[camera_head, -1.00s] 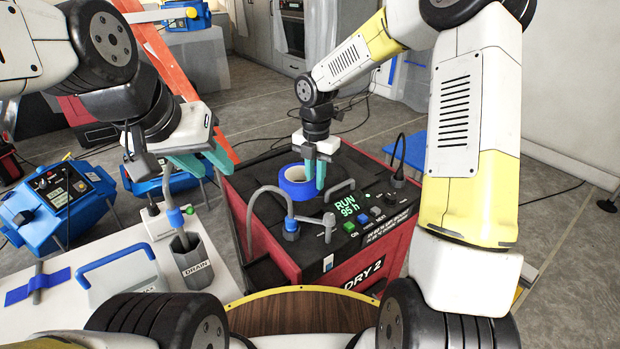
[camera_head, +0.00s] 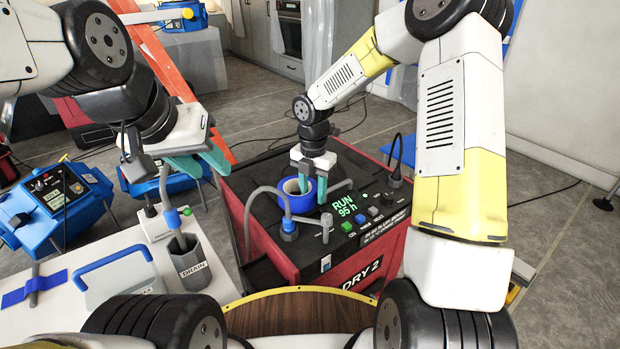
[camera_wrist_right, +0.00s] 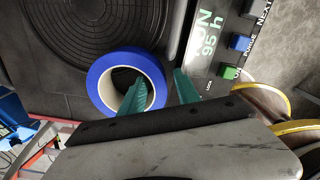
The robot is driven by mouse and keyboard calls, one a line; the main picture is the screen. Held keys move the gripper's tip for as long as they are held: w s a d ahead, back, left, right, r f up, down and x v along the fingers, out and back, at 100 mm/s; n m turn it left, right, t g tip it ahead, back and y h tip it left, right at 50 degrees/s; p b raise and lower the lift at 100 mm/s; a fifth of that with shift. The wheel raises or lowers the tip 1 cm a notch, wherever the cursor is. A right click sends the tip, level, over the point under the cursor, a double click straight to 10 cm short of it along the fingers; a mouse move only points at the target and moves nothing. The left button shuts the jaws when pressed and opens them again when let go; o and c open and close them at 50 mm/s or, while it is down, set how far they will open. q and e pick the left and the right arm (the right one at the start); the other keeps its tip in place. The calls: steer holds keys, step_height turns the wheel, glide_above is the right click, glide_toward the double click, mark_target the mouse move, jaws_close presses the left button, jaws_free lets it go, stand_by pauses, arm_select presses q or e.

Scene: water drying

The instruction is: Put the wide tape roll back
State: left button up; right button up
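The wide blue tape roll (camera_head: 289,204) lies flat on the black top of the red machine labelled DRY 2 (camera_head: 372,275). It also shows in the right wrist view (camera_wrist_right: 98,85), beside a round ribbed disc. My right gripper (camera_head: 312,187) is open around the roll's right wall. One teal finger is inside the hole and the other is outside, with gaps showing in the right wrist view (camera_wrist_right: 158,92). My left gripper (camera_head: 202,163) is open and empty, above the floor left of the machine.
A grey hose (camera_head: 252,205) arches over the machine's front left, and a metal handle (camera_head: 338,186) stands right of the roll. A DRAIN cup (camera_head: 192,265) stands on the white table at left. Blue machines (camera_head: 55,205) are at far left.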

steer(key=s+d+r+m+t, duration=0.1)
steer(key=s+r+m, duration=0.15)
steer(key=r, duration=0.55)
steer(key=s+d+r+m, duration=0.1)
steer(key=d+r+m, duration=0.15)
steer(key=r, duration=0.65)
steer(key=s+d+r+m+t+y, duration=0.1)
steer(key=s+d+r+m+t, duration=0.1)
steer(key=s+m, duration=0.7)
steer(key=s+d+r+m+t+y, duration=0.1)
steer(key=s+d+r+m+t, duration=0.2)
steer(key=s+m, duration=0.7)
step_height(320, 180, up, 2)
steer(key=d+m, duration=0.1)
steer(key=m, duration=0.3)
steer(key=shift+d+m, duration=0.15)
steer(key=shift+m, duration=0.15)
